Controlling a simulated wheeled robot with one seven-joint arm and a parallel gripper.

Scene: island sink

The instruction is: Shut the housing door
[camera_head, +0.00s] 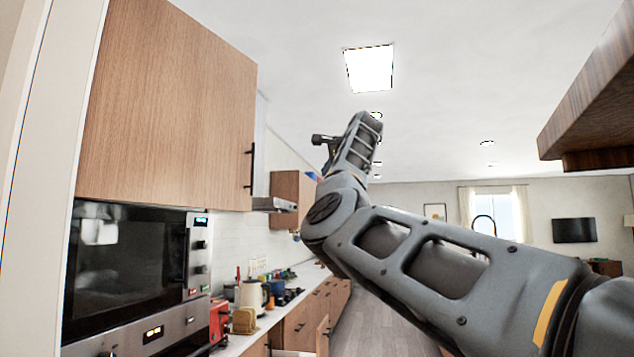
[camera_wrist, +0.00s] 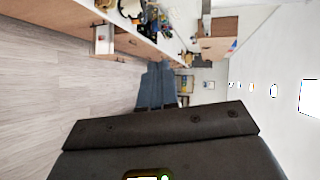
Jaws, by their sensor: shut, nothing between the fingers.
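A wood-fronted door panel (camera_head: 165,105) with a black bar handle (camera_head: 252,165) at its right edge is above the built-in oven at the left of the head view. I take it for the housing door, and I cannot tell if it is fully closed. My gripper (camera_head: 321,139) is shut and empty, raised to the right of the panel and apart from its handle. It points left, with its fingers small in the head view. In the wrist view the dark gripper body fills the lower part, and the panel is not in view.
The built-in oven (camera_head: 130,255) is below the panel. A counter (camera_head: 240,340) with a kettle (camera_head: 250,294) and several small items runs back along the left wall. A drawer (camera_wrist: 104,40) sticks out in the wrist view. A dark wood overhang (camera_head: 590,110) is at upper right. The floor (camera_head: 375,315) is clear.

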